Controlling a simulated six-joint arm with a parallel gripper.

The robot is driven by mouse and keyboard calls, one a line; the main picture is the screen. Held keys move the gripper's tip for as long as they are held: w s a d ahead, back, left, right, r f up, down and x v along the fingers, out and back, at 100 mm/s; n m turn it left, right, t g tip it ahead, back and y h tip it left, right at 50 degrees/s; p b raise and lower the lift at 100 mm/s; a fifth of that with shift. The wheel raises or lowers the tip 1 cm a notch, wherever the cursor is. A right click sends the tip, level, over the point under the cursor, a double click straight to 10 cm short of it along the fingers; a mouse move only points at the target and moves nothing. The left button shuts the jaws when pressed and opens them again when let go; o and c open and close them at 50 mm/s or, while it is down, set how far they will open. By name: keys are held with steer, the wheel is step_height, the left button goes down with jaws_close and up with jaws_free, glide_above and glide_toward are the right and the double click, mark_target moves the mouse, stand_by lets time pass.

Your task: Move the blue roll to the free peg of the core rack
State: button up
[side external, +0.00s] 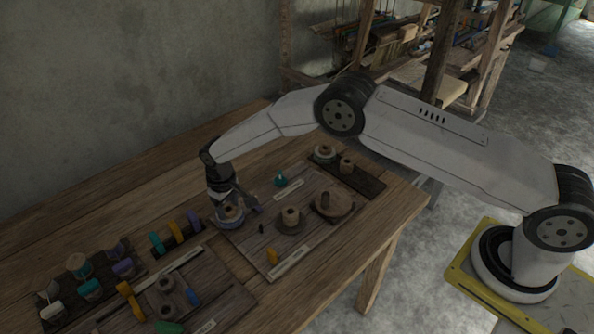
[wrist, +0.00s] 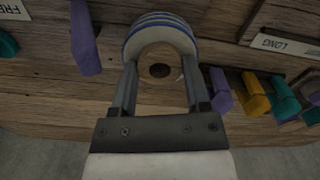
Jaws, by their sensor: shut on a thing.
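The blue roll (wrist: 160,36), pale with blue bands around its rim and a round hole in its middle, is between the two fingers of my gripper (wrist: 158,75) in the wrist view. My gripper is shut on it. In the side view the roll (side external: 230,216) shows under my gripper (side external: 229,203), low over the left edge of the middle board; I cannot tell whether it touches the wood. A dark rack (side external: 368,184) at the table's far right bears two cores (side external: 324,153) (side external: 347,165). It may be the core rack; I cannot make out a free peg on it.
Purple, yellow and teal pieces (side external: 175,232) stand left of my gripper. Bare table lies behind.

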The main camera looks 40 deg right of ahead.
steer(key=shift+r, duration=2.3)
steer(key=shift+r, duration=0.1)
steer(key=shift+r, duration=0.5)
step_height(320, 180, up, 6)
steer(key=s+d+m, duration=0.3)
steer(key=d, duration=1.7)
steer(key=s+d+f+m, duration=0.1)
steer(key=s+d+f, duration=0.1)
steer(key=s+d, duration=0.5)
steer(key=s+d+f+m, duration=0.1)
steer(key=s+d+f, duration=0.2)
steer(key=s+d, duration=0.4)
steer(key=shift+d+f+m, duration=0.3)
steer(key=shift+d+m, duration=0.1)
steer(key=shift+d, duration=1.45)
steer(key=shift+f, duration=0.1)
